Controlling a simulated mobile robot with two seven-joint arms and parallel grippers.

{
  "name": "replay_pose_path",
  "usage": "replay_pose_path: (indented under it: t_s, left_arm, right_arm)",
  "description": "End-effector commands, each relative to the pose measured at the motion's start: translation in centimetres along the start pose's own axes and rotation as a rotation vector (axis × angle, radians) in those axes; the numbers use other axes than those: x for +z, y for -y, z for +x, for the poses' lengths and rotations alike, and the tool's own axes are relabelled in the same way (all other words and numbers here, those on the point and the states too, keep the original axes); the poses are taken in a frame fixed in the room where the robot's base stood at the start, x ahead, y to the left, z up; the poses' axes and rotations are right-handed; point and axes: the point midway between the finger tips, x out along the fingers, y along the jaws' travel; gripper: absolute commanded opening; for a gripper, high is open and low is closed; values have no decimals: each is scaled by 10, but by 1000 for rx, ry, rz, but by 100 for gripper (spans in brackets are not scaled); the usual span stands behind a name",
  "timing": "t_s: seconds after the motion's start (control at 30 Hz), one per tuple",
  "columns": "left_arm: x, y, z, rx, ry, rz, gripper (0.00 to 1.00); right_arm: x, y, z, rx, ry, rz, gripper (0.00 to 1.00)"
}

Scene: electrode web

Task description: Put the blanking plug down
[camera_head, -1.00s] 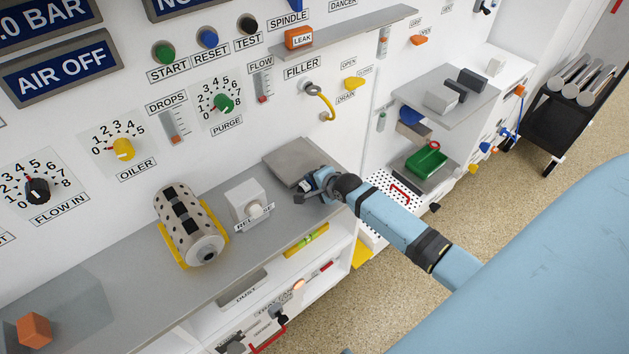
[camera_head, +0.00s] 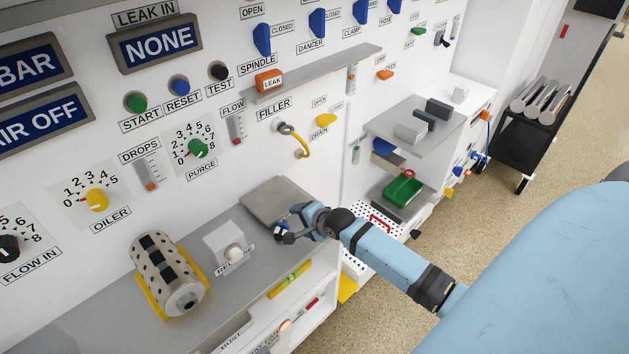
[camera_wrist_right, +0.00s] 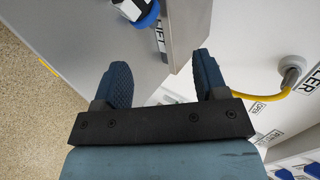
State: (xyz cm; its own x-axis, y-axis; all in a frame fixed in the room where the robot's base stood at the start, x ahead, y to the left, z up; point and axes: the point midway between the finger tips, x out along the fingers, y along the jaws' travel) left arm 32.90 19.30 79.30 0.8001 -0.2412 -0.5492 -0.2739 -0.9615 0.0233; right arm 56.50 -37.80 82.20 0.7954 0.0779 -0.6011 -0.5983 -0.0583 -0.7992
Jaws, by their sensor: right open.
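My right gripper (camera_head: 281,232) is low over the grey bench, at the front edge of a flat grey plate (camera_head: 272,200). In the right wrist view its two fingers (camera_wrist_right: 162,65) stand apart with nothing between them. A small piece with a blue ring and bright metal body (camera_wrist_right: 140,12), apparently the blanking plug, is beyond the fingertips, beside the plate's labelled edge. It is cut off by the frame top. In the head view a blue bit of it shows at the fingertips, mostly hidden. My left gripper is out of view.
The filler port (camera_head: 286,129) with a yellow cord is on the wall above. A green tray (camera_head: 403,190) is to the right.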

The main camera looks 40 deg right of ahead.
Motion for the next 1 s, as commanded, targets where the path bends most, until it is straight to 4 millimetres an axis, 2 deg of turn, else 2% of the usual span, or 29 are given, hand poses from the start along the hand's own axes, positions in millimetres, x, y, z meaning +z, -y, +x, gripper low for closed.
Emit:
replay_pose_path:
  t_s: [0.03,0.2,0.43,0.53,0.67,0.8,0.9,1.0]
  left_arm:
    - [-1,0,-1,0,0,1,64]
    - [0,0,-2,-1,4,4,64]
    - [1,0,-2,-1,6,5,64]
    - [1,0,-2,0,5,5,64]
    - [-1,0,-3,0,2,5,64]
    - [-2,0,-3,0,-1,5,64]
    - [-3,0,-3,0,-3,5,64]
    - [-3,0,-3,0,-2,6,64]
  right_arm:
    - [0,0,-14,0,0,1,66]
    - [0,0,-46,-1,0,1,66]
    - [2,-1,-68,-1,1,-10,66]
    - [14,-13,-72,1,10,-97,66]
    - [52,-50,-82,-5,37,-393,66]
    - [108,-95,-103,-40,72,-836,66]
    - [145,-121,-121,-80,88,-1132,66]
    - [174,-137,-138,-120,91,-1370,66]
